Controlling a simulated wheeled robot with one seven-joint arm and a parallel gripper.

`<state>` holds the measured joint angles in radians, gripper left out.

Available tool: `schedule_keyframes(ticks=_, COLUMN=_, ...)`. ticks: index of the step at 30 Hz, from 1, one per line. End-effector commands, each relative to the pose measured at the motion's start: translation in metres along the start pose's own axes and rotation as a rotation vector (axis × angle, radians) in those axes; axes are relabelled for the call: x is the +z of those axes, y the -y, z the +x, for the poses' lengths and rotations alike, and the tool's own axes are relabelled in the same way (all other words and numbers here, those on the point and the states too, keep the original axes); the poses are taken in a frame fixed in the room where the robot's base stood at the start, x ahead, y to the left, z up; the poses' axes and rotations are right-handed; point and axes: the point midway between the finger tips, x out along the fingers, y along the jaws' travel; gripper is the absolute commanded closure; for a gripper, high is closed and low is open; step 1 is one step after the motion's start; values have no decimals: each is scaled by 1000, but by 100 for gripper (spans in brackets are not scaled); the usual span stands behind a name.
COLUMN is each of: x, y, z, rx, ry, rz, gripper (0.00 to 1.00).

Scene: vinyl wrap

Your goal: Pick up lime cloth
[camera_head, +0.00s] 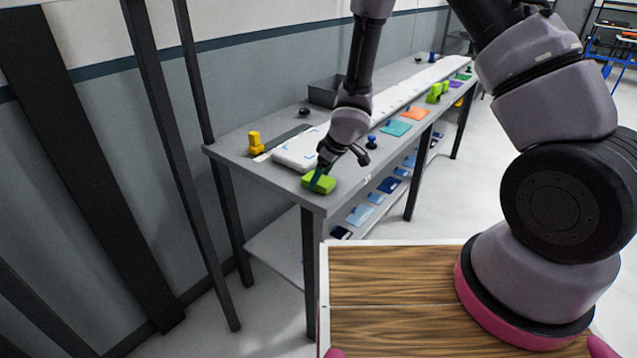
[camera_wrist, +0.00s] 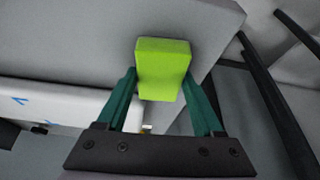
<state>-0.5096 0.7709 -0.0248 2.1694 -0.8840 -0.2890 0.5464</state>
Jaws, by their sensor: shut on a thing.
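The lime cloth (camera_head: 319,183) is a small bright green block-like piece at the near corner of the grey table (camera_head: 262,170). In the wrist view the lime cloth (camera_wrist: 163,66) sits between the two dark green fingers of my gripper (camera_wrist: 163,92). In the head view my gripper (camera_head: 320,178) reaches down onto the cloth from above, one finger showing in front of it. The gripper is shut on the cloth. I cannot tell whether the cloth touches the tabletop.
A white padded piece (camera_head: 298,150) lies just behind the cloth. A yellow tool (camera_head: 255,143) stands at the left end. Orange (camera_head: 415,114) and teal (camera_head: 396,128) cloths and a grey bin (camera_head: 325,91) are farther along. A lower shelf holds several blue pieces (camera_head: 360,215).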

Motion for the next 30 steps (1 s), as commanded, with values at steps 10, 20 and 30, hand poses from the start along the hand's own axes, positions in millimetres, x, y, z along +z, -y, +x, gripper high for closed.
schedule_keyframes(ticks=10, x=-4, y=0, z=-10, rx=-1, ry=-2, rz=2, gripper=84)
schedule_keyframes(ticks=20, x=-21, y=-2, z=-53, rx=0, ry=-3, rz=6, gripper=84)
schedule_keyframes(ticks=30, x=-35, y=-1, z=-84, rx=1, ry=-2, rz=4, gripper=84)
